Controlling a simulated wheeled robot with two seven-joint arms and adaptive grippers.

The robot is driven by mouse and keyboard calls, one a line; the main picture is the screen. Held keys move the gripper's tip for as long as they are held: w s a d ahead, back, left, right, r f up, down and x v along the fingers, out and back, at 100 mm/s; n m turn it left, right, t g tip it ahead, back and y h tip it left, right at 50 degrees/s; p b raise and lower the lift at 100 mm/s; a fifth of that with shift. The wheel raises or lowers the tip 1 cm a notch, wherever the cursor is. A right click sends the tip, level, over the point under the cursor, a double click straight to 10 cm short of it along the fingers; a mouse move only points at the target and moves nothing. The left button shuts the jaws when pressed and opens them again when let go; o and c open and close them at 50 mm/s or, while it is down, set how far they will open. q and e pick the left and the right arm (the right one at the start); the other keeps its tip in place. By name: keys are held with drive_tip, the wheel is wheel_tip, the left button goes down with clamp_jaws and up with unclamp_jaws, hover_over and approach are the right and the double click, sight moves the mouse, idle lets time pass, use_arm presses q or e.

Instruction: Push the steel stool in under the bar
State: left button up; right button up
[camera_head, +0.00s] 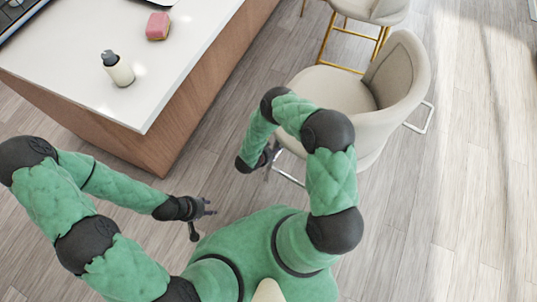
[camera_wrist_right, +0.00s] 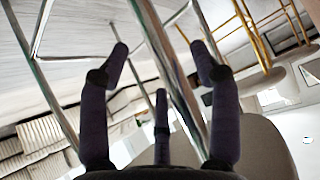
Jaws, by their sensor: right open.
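The steel stool (camera_head: 338,91) has a cream seat with a curved back and bright steel legs. It stands upright on the floor to the right of the bar (camera_head: 187,60), clear of its wooden side. My right gripper (camera_head: 272,154) is low beside the stool's near side, partly hidden by my arm. In the right wrist view its fingers (camera_wrist_right: 158,50) are open, with a steel leg (camera_wrist_right: 172,70) running between them; I cannot tell whether they touch it. My left gripper (camera_head: 207,207) is open and empty, over the floor near the bar's corner.
A similar stool with gold legs (camera_head: 352,30) stands behind the steel one. A soap bottle (camera_head: 118,69) and a pink sponge (camera_head: 158,26) rest on the white bar top. Wooden floor (camera_head: 440,190) is clear to the right.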

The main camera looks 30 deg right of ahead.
drive_tip(key=shift+b+x, duration=0.5)
drive_tip(key=shift+x, duration=1.1)
clamp_jaws()
